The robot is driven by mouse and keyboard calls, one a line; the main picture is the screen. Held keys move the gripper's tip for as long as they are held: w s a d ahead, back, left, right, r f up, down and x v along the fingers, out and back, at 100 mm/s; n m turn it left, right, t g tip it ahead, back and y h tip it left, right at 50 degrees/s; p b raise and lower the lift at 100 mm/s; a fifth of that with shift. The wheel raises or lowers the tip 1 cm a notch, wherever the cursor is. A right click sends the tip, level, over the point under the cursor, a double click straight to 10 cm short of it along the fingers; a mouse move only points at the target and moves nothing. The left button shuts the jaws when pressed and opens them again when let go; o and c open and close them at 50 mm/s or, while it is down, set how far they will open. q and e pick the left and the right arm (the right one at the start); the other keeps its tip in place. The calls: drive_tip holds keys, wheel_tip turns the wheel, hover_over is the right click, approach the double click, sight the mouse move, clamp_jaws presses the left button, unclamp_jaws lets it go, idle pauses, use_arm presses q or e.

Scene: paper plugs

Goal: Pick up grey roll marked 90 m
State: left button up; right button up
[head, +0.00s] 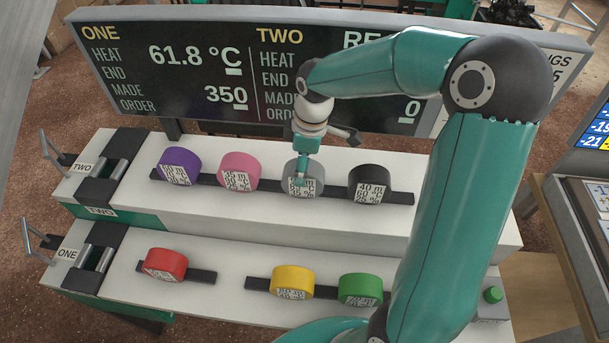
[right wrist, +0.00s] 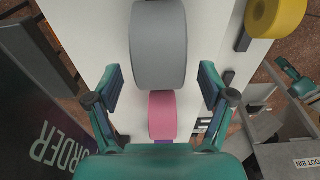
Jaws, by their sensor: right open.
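The grey roll (head: 316,178) stands on the dark rail of the rear white bench, between the pink and black rolls. Its white label is partly covered by my right gripper (head: 303,170), so I cannot read the length on it. The right gripper is at the roll from above. In the right wrist view, the gripper (right wrist: 159,74) is open, one finger to each side of the grey roll (right wrist: 158,45), with visible gaps between fingers and roll.
On the rear bench (head: 250,215) stand purple (head: 179,166), pink (head: 238,171) and black (head: 369,183) rolls. Red (head: 165,264), yellow (head: 292,281) and green (head: 360,289) rolls stand on the front bench. A display board (head: 140,75) rises close behind the rear bench.

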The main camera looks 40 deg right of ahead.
drive_tip(key=shift+w+f, duration=0.15)
drive_tip(key=shift+f, duration=1.7)
drive_tip(key=shift+r, duration=0.1)
drive_tip(key=c, duration=1.3)
drive_tip(key=shift+r, duration=0.1)
